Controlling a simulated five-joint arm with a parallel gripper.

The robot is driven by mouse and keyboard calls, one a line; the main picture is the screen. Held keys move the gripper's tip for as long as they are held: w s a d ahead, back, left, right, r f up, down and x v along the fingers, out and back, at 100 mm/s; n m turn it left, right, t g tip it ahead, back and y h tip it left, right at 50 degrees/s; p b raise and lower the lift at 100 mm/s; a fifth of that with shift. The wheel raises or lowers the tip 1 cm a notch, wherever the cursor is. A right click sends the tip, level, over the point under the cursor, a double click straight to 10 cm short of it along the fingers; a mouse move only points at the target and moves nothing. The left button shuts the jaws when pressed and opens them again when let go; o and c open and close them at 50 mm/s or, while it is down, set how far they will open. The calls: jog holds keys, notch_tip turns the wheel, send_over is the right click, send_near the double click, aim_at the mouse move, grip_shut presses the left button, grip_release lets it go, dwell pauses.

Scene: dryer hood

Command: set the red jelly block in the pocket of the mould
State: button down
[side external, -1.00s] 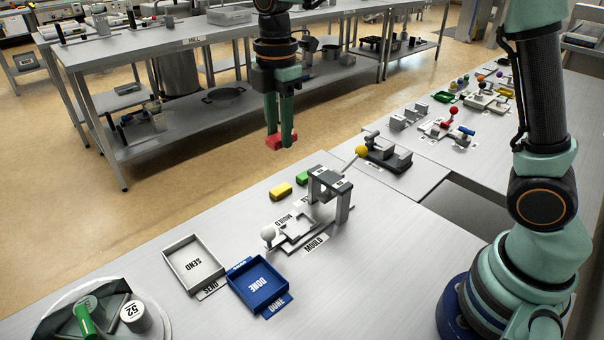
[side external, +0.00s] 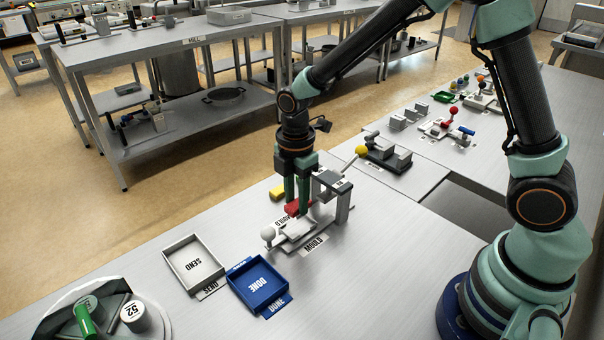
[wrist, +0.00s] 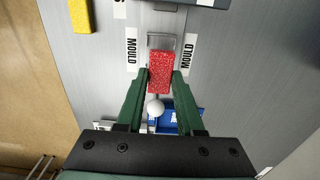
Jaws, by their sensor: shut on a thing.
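The red jelly block (side external: 291,208) is held between the two green fingers of my gripper (side external: 297,209). In the wrist view the speckled red block (wrist: 160,74) fills the space between the fingertips. The grey mould (side external: 298,232) lies below and in front of the block in the side view, its shallow pocket partly in sight. In the wrist view the mould (wrist: 165,41) shows past the block's far end, and the block covers much of it. The block looks slightly above the mould; I cannot tell the exact gap.
A grey gate-like frame (side external: 343,205) stands close right of my gripper. A yellow block (side external: 277,192) lies behind. SEND tray (side external: 166,258) and blue DONE tray (side external: 234,282) stand at front left.

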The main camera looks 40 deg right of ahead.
aim_at(297, 228)
jog(key=shift+f, duration=2.65)
jog(key=shift+f, duration=0.2)
jog(key=c, duration=0.5)
grip_release()
jog(key=shift+c, duration=0.2)
jog(key=shift+r, duration=0.1)
notch_tip(297, 228, up, 12)
jog(key=s+d+r+m+t, duration=0.5)
jog(key=s+d+r+m, duration=0.4)
jog(key=m, duration=0.9)
jog(key=shift+s+r+t, duration=0.3)
jog(key=shift+s+r, duration=0.65)
jog(key=shift+r, duration=0.15)
